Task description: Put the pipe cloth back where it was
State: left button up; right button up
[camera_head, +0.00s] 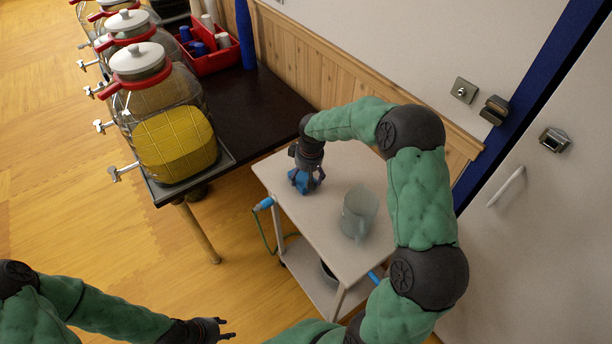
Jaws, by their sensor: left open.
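A blue cloth (304,182), likely the pipe cloth, is at the far left end of the pale cart top (350,258). My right gripper (307,180) points down over it, with dark fingers at its sides. I cannot tell whether they grip it or whether it is lifted off the cart. My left gripper (222,329) is open and empty, low in the picture, left of the cart and away from the cloth.
A clear jug (359,214) stands on the cart, near my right arm. Tapped jars (175,137) line the dark table (262,112), with a red crate (213,60) and a blue roll (245,35) behind. A hose with blue ends (264,204) hangs at the cart's left.

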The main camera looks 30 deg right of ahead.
jog(key=o, duration=1)
jog(key=shift+r, duration=0.6)
notch_tip(320, 180, up, 11)
jog(key=s+p, duration=0.1)
jog(key=p, duration=0.3)
jog(key=shift+s, duration=0.4)
jog(key=shift+d, duration=0.1)
